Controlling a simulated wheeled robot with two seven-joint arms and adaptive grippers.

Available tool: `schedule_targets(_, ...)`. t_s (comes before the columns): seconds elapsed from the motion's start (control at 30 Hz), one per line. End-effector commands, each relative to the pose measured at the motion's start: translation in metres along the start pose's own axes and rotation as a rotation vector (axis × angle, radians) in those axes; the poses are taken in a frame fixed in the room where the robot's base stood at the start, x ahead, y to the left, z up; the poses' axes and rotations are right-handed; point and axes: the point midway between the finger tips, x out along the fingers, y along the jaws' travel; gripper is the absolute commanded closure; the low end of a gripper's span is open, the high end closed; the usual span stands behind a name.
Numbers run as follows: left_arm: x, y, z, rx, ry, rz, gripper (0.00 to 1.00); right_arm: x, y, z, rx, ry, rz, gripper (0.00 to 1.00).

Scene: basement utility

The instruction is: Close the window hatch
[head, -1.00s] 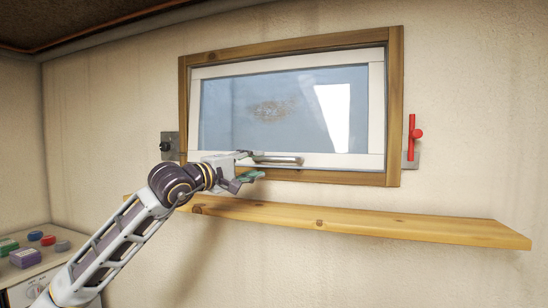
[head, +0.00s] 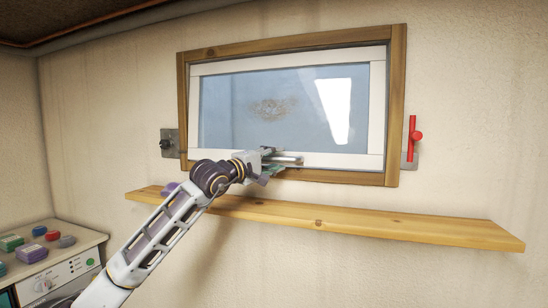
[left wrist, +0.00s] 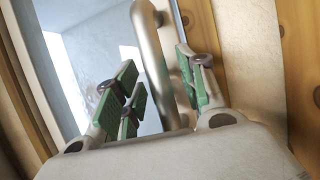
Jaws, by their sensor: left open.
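The window hatch has a white sash (head: 377,110) with a glass pane in a brown wooden frame (head: 397,90). Whether the sash is flush with the frame I cannot tell. A metal bar handle (head: 292,159) runs along the sash's lower edge; my gripper hides its left part. My left gripper (head: 274,161) is open at the handle. In the left wrist view the handle (left wrist: 153,60) passes between the green-padded fingers of the left gripper (left wrist: 163,92), with space visible beside it. Contact cannot be told. My right gripper is not in view.
A red lever (head: 413,138) is on the wall right of the frame, and a dark latch (head: 167,143) is on the left. A wooden shelf (head: 340,220) runs below the window. Coloured items lie on a white appliance (head: 70,272) at lower left.

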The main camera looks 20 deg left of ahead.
Motion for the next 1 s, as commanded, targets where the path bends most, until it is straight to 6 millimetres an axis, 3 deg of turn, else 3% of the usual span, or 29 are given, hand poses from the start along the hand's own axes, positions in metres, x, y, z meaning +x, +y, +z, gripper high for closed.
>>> schedule_targets(0.4, 0.0037, -0.0006, 0.0001, 0.000, 0.000, 0.000, 0.59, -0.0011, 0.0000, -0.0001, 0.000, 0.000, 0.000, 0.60)
schedule_targets(0.7, 0.0036, -0.0006, 0.0000, 0.000, 0.000, 0.000, 0.98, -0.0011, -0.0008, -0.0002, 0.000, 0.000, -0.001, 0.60)
schedule_targets(1.0, 0.0037, -0.0014, 0.0001, 0.000, 0.000, -0.001, 1.00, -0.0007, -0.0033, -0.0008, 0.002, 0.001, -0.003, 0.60)
